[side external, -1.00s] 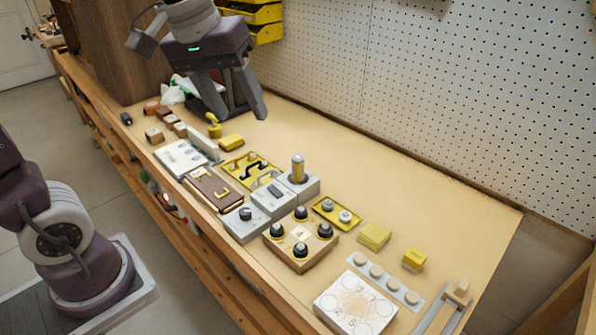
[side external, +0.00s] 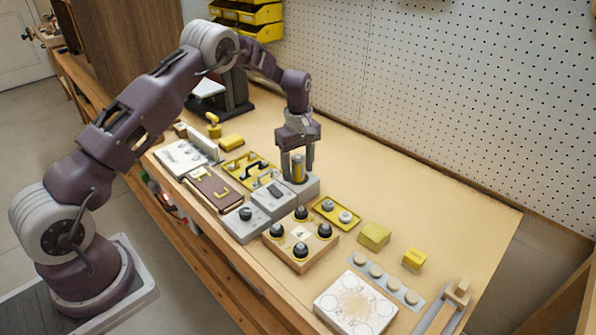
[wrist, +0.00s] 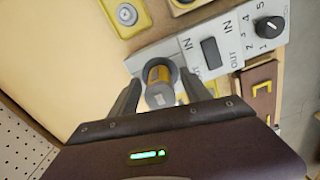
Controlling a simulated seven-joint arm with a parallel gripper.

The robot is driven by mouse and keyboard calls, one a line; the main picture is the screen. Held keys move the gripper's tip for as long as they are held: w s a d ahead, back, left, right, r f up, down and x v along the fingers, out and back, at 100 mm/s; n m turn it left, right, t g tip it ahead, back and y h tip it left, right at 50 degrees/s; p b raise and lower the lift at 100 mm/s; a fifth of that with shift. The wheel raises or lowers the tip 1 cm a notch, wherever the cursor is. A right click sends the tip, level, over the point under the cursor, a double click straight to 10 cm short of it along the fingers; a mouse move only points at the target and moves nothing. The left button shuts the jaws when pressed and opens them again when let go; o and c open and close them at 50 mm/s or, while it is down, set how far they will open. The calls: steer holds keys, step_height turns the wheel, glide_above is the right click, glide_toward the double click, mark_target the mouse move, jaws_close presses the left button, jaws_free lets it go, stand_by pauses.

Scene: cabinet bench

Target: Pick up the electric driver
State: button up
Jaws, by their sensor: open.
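An upright yellow cylinder with a grey end, which looks like the electric driver (side external: 298,168), stands in a round socket of a light grey holder (side external: 308,188). My gripper (side external: 297,174) is above the holder, pointing down, with its two fingers apart on either side of the cylinder. In the wrist view, the driver (wrist: 159,82) shows end-on between the open fingers, with small gaps visible. Its lower part is hidden in the socket.
Grey boxes with a switch (side external: 274,192) and a dial (side external: 245,214) adjoin the holder. A yellow tray with black handles (side external: 250,168), a wooden block with black knobs (side external: 301,238) and a yellow two-knob plate (side external: 336,213) are close by. The bench behind, toward the pegboard, is clear.

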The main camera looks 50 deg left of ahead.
steer(key=shift+f, duration=0.25)
jaws_close()
steer(key=shift+r, duration=0.1)
